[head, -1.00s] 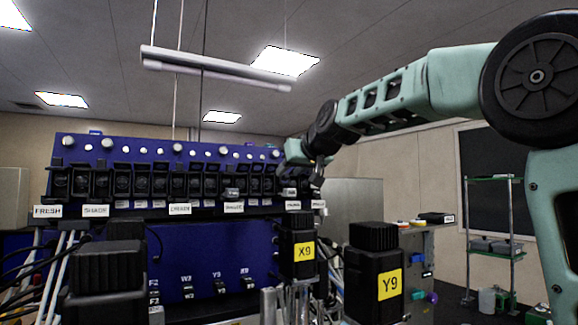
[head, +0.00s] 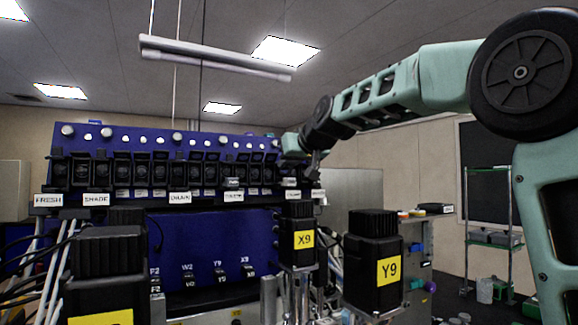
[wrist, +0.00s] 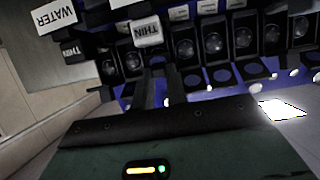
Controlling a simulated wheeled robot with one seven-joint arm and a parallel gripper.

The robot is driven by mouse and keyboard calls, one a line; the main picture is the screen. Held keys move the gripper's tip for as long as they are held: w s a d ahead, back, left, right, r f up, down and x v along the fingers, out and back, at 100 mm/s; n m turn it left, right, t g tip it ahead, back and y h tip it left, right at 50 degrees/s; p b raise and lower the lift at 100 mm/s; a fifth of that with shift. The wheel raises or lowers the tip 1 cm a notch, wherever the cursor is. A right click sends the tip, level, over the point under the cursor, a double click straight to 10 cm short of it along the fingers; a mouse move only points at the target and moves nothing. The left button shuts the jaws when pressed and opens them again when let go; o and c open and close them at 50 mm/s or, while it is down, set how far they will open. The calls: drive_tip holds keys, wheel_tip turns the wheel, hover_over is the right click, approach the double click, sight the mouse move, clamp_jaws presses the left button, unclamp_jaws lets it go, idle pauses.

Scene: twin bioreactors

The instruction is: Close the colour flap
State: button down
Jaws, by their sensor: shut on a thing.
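A blue panel (head: 215,142) carries a row of black flaps (head: 185,172) above white labels. I read FRESH (head: 48,200) and SHADE (head: 96,199); other labels are too small or blurred, so I cannot single out the colour flap. My gripper (head: 314,168) is at the panel's right end. In the wrist view my gripper (wrist: 156,72) points at the row, its two dark fingers close together near a THIN label (wrist: 147,31). It is shut on a small dark piece at the fingertips, probably part of a flap; the contact is hard to see.
Black blocks marked X9 (head: 297,224) and Y9 (head: 374,262) stand in front of the panel's right side. Another black block (head: 106,268) stands at front left, beside white tubes. A wire shelf (head: 490,205) is at far right. A WATER label (wrist: 54,15) shows in the wrist view.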

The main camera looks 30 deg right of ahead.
drive_tip(key=f+b, duration=0.1)
drive_tip(key=b, duration=0.2)
drive_tip(key=shift+t+b, duration=0.3)
drive_tip(key=shift+t, duration=0.1)
drive_tip(key=shift+r+b, duration=0.2)
drive_tip(key=shift+b, duration=0.15)
drive_tip(key=shift+r, duration=0.1)
drive_tip(key=c, duration=1.4)
unclamp_jaws()
drive_tip(key=shift+s, duration=0.1)
drive_tip(key=b+v, duration=0.5)
drive_tip(key=v, duration=1.2)
drive_tip(key=shift+s+f, duration=0.2)
drive_tip(key=shift+f, duration=0.05)
